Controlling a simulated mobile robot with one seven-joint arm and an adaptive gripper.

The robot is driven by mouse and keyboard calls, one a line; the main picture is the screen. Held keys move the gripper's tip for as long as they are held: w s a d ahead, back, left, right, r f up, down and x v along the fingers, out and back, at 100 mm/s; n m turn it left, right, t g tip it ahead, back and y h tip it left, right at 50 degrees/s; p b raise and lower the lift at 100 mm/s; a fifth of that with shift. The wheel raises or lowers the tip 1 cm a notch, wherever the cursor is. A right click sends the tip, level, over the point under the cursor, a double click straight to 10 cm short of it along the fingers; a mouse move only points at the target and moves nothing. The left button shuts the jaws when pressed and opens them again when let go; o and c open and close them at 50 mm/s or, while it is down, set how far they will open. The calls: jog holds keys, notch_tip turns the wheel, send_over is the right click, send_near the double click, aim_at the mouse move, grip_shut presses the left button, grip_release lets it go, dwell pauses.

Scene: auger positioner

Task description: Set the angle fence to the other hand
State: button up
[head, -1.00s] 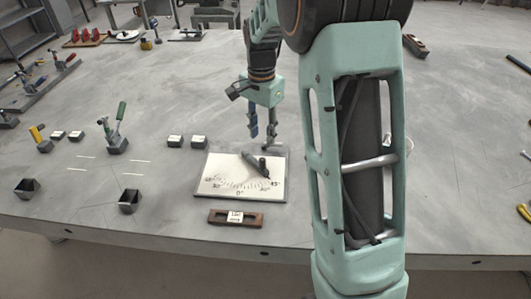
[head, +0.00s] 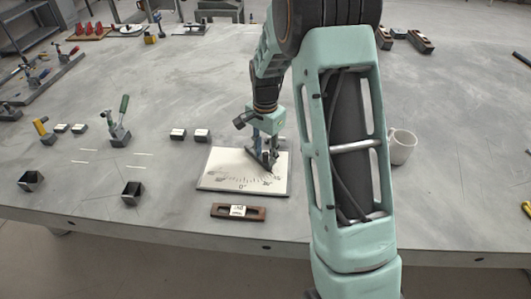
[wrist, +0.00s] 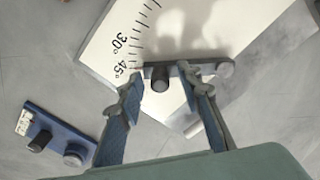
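The angle fence is a dark bar (head: 262,162) on the white scale board (head: 215,181), slanted toward the right-hand end of its printed scale. In the wrist view the bar (wrist: 185,67) lies near the 45° mark, with a black knob (wrist: 160,78) and a pale round knob on it. My gripper (head: 264,150) is down at the fence. In the wrist view its two fingers (wrist: 163,88) are apart, one on each side of the black knob. I cannot tell whether either finger touches the bar. The fingertips partly hide the fence in the head view.
A blue piece with knobs (wrist: 55,135) shows beside the board in the wrist view. Small blocks (head: 190,135) sit behind left, a white mug (head: 401,147) right.

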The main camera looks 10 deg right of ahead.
grip_shut()
